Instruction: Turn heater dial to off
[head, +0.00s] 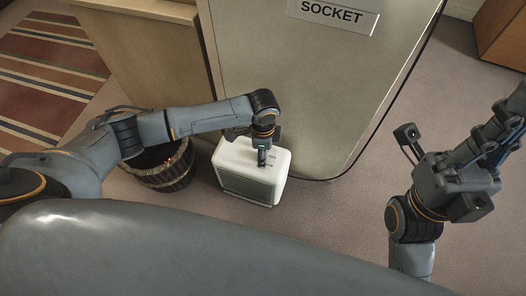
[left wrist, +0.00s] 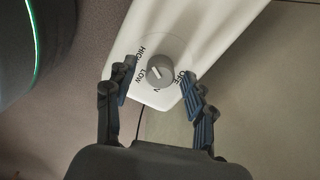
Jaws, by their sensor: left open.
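The white heater (head: 272,192) stands on the carpet beside a grey panel in the head view. Its round grey dial (left wrist: 160,68) shows in the left wrist view on the heater's white top (left wrist: 185,35). HIGH, LOW and OFF are printed around the dial, with another label partly hidden. My right gripper (head: 500,125) is raised at the right, away from the heater.
A dark slatted basket (head: 172,178) stands close to the heater's left, under my left arm. The grey panel with a SOCKET sign (head: 333,14) rises behind the heater. A wooden cabinet (head: 150,60) is at the back left. Carpet right of the heater is clear.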

